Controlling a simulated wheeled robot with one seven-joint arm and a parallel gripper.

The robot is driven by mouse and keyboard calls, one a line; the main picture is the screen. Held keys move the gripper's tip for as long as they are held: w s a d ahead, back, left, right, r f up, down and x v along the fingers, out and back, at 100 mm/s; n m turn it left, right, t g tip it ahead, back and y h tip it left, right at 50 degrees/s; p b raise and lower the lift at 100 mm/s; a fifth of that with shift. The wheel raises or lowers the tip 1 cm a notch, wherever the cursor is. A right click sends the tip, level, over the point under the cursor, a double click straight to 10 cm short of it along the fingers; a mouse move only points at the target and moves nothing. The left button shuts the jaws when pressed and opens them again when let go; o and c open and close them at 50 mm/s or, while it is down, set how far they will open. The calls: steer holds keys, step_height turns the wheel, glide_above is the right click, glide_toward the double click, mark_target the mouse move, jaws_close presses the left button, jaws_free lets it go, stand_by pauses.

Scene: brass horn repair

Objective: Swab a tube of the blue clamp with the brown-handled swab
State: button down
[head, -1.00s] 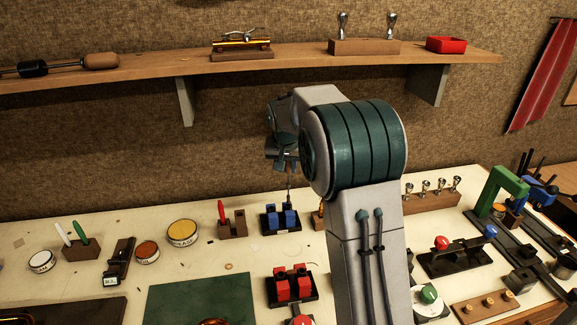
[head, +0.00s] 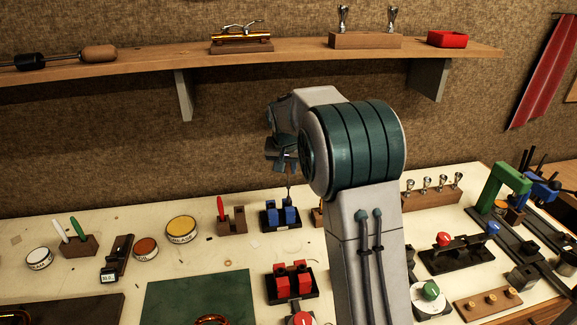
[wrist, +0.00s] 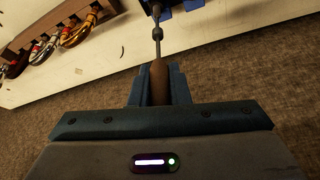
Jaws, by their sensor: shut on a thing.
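My gripper (head: 283,160) is shut on the brown handle of the swab (wrist: 159,82), which shows between the jaws in the wrist view. The swab's thin rod (head: 289,194) points down toward the blue clamp (head: 281,214) on the back part of the bench. In the wrist view the rod, with a dark knob on it, reaches the clamp's blue part (wrist: 185,5) at the top edge. The swab's tip is hidden, so I cannot tell whether it is inside a tube.
A red clamp (head: 293,283) stands in front of the blue clamp. A wooden block with a red-handled tool (head: 231,220) is to its left. A wooden shelf (head: 130,66) runs along the wall above. A green mat (head: 200,302) lies at the front.

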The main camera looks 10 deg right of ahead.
steer(key=shift+f+b, duration=1.55)
steer(key=shift+f, duration=0.6)
steer(key=shift+r, duration=0.1)
steer(key=shift+r+p, duration=1.4)
steer(key=shift+r, duration=0.55)
steer(key=shift+f, duration=0.15)
steer(key=shift+f+b, duration=1.6)
steer(key=shift+f, duration=0.35)
steer(key=shift+r, duration=0.2)
steer(key=shift+r+p, duration=1.4)
steer(key=shift+r, duration=0.5)
